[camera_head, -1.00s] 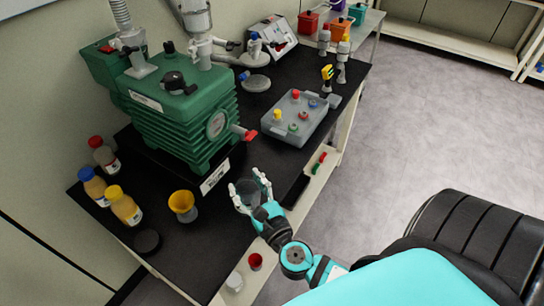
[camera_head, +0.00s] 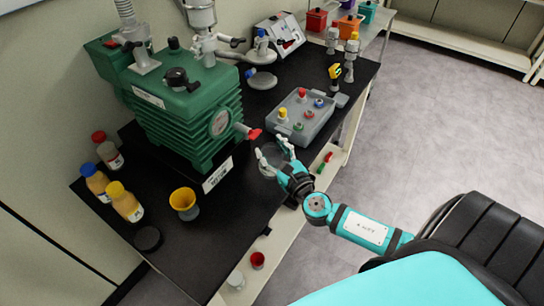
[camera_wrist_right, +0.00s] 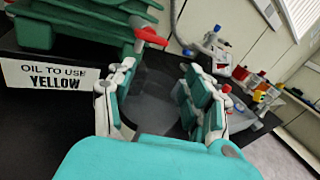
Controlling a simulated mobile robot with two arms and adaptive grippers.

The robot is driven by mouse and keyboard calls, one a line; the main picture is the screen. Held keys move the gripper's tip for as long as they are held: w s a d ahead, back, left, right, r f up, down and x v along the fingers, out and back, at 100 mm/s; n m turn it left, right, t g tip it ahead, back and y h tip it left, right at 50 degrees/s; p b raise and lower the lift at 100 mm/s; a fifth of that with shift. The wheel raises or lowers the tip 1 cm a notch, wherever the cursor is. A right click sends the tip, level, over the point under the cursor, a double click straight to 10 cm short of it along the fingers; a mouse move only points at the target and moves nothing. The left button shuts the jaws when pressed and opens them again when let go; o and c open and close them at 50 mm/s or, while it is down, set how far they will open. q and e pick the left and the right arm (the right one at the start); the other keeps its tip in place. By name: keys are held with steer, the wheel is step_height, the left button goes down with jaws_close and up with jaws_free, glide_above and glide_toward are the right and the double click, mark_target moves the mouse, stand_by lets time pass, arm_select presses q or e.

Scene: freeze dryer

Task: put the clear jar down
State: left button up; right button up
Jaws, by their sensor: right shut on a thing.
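The clear jar (camera_head: 268,161) is see-through and dark against the black bench. It shows between the fingers of my right gripper (camera_head: 272,148), near the bench's front edge, right of the green pump's sign. In the right wrist view my right gripper (camera_wrist_right: 158,70) has one finger on each side of the clear jar (camera_wrist_right: 155,100), shut on it. The jar's lower part is hidden by the palm. I cannot tell whether its base touches the bench. My left gripper is not in view.
The green pump (camera_head: 190,115) with a red-tipped valve stands left of the jar. A grey box (camera_head: 303,127) with coloured knobs is just behind it. A yellow funnel cup (camera_head: 184,203) and several bottles stand at left. Black bench top (camera_head: 235,215) is clear in front.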

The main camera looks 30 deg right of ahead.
steer(key=shift+w+d+f+b, duration=0.1)
steer(key=shift+f+b, duration=0.5)
steer(key=shift+f, duration=1.2)
steer(key=shift+f, duration=0.1)
steer(key=o, duration=1.2)
steer(key=shift+o, duration=0.2)
steer(key=shift+r, duration=0.25)
steer(key=s+a+b, duration=0.1)
steer(key=s+b, duration=0.1)
steer(key=s, duration=1)
steer(key=shift+b, duration=0.3)
